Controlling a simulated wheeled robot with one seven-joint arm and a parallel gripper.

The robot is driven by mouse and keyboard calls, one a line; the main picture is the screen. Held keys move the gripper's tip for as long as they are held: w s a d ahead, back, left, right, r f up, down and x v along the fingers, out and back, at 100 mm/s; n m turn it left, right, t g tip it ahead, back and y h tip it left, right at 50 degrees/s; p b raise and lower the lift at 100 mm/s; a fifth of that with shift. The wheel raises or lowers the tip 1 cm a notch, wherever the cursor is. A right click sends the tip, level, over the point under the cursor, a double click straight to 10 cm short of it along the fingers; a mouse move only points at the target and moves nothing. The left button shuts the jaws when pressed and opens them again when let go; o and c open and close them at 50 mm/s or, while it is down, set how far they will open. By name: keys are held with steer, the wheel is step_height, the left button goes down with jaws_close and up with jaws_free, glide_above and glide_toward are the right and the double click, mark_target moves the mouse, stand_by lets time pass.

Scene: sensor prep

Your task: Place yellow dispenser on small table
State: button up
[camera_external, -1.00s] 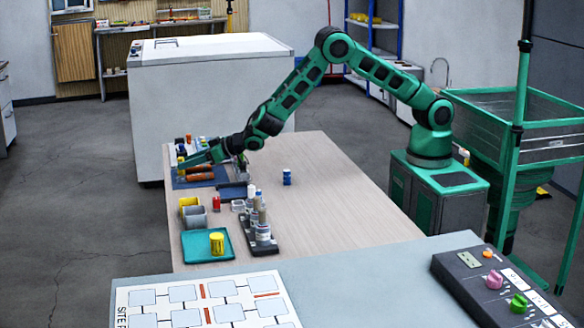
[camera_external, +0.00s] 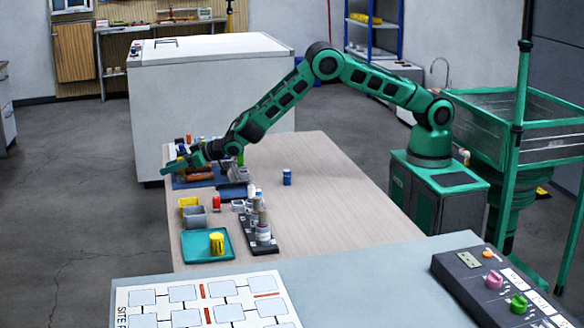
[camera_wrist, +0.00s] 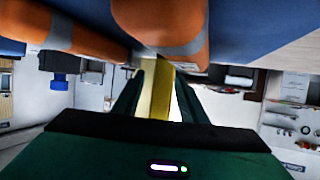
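My gripper (camera_wrist: 158,88) reaches low over the left edge of the long wooden table, at the blue mat, in the external view (camera_external: 166,171). In the wrist view its two green fingers stand apart. Another yellow cylinder (camera_external: 217,243) stands on a teal tray (camera_external: 193,251). Which surface is the small table is not clear.
Orange cylinders (camera_wrist: 165,25) lie close to my fingers. Grey and yellow bins (camera_external: 195,218), a dark rack of bottles (camera_external: 262,248) and a blue container (camera_external: 287,177) stand on the wooden table (camera_external: 335,215), whose right side is clear. A grey-blue table (camera_external: 370,285) is in front.

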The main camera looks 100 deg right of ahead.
jaws_close()
steer(key=shift+r, duration=0.1)
